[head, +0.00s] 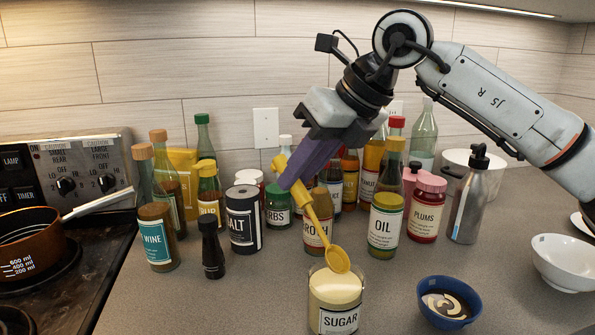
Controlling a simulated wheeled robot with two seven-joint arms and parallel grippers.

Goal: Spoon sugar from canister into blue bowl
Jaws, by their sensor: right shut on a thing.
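My right gripper (286,172), with purple fingers, is shut on the handle of a yellow spoon (318,222). The spoon slants down to the right, and its bowl end is at the mouth of the sugar canister. I cannot tell whether it touches the sugar or holds any. The clear canister (336,312), labelled SUGAR, stands open at the front with pale sugar inside. The blue bowl (426,300) stands to its right and holds something dark with a pale swirl. My left gripper is not in view.
Bottles and jars crowd behind the canister, including oil (387,222), plums (427,210) and salt (243,222). A metal bottle (468,205) and white bowl (562,262) stand right. The stove with a copper pot (30,245) is left.

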